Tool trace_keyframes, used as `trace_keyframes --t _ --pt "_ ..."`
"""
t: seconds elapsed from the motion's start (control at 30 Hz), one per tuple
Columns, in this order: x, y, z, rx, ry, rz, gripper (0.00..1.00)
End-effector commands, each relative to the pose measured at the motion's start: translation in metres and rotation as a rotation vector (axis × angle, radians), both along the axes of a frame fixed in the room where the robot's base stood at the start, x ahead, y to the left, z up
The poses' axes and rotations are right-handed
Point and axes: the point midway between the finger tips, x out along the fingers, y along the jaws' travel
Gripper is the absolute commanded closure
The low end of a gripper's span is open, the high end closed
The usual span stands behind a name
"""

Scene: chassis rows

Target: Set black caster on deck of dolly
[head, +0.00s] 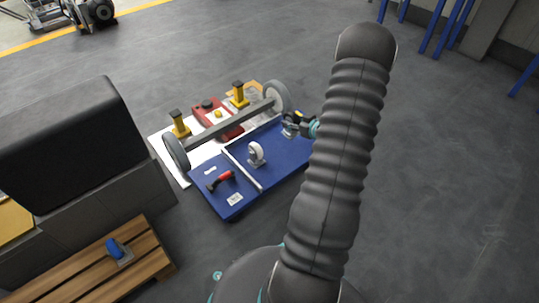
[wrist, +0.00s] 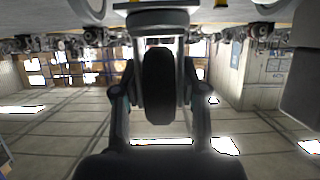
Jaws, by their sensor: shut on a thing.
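The dolly has a blue deck (head: 278,150) with a pale strip across it. My gripper (head: 300,125) is at the right end of the deck, partly hidden by my arm. In the wrist view my gripper (wrist: 158,100) is shut on the black caster (wrist: 158,82), with one finger on each side of its dark wheel. The caster's pale mounting plate shows at the top of that view. In the head view the caster is small and hard to make out; I cannot tell whether its plate touches the deck.
A white-wheeled caster (head: 256,150) and a red-and-black tool (head: 221,180) lie on the deck. Behind it, an axle (head: 230,124) with grey wheels rests on yellow stands beside a red jack (head: 212,112). A blue caster (head: 116,248) sits on a wooden pallet (head: 150,262).

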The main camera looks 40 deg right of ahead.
Motion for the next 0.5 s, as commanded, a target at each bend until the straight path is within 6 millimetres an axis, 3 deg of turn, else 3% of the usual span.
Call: trace_keyframes --t 0.1,0.27,0.37,0.5 --pt "-0.027 -0.028 -0.004 -0.002 -0.001 -0.001 1.0" --pt "-0.047 -0.043 -0.008 0.001 -0.001 0.004 1.0" --pt "-0.045 -0.043 -0.012 0.001 -0.001 0.007 1.0" --pt "-0.027 -0.033 -0.026 0.001 0.0 0.012 1.0"
